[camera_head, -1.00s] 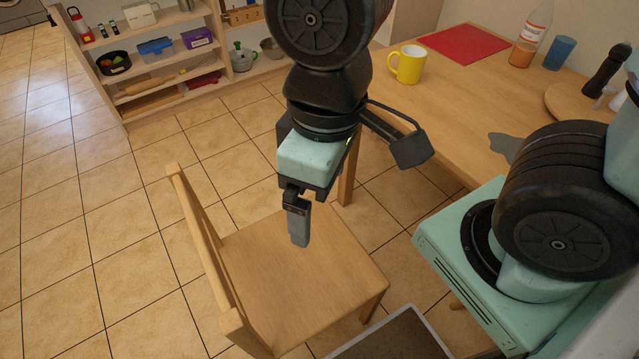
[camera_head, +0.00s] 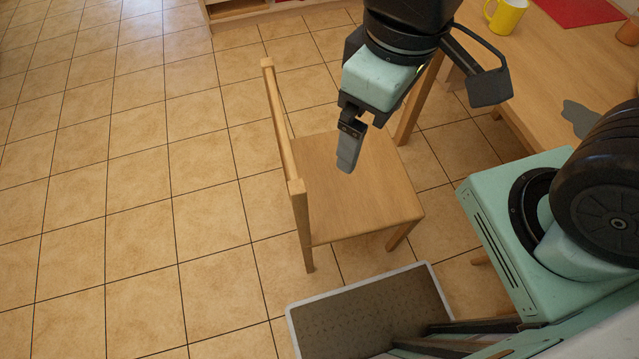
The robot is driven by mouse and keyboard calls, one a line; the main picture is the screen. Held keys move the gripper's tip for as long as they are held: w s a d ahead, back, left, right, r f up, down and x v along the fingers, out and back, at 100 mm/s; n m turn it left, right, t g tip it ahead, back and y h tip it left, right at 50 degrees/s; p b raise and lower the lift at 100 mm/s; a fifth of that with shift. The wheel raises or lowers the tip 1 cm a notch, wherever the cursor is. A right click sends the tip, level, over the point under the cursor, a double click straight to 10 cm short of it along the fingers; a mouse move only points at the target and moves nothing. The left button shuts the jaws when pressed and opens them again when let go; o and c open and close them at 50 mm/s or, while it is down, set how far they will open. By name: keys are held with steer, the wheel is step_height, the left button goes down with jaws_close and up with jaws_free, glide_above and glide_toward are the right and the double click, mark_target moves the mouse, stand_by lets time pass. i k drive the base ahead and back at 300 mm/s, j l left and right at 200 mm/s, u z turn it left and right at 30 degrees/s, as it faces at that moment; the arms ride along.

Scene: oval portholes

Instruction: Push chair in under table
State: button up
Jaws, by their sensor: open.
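The wooden chair (camera_head: 355,200) stands upright on the tiled floor, its backrest (camera_head: 281,125) on the left side and its seat toward the table. The wooden table (camera_head: 545,75) is at the upper right, with one leg (camera_head: 417,98) just behind the seat. The chair appears out from the table, to its left. My gripper (camera_head: 349,150) hangs above the chair seat, to the right of the backrest, pointing down and empty. Its fingers overlap in this view. I cannot tell how high above the seat they are.
A yellow mug (camera_head: 507,15) and a red mat (camera_head: 580,8) lie on the table. A shelf's bottom edge (camera_head: 255,10) shows at the top. A grey light-rimmed panel (camera_head: 375,310) lies in front of the chair. The floor (camera_head: 120,200) left of the chair is clear.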

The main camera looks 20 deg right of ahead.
mark_target(330, 205)
steer(key=j+u, duration=0.85)
steer(key=u, duration=0.2)
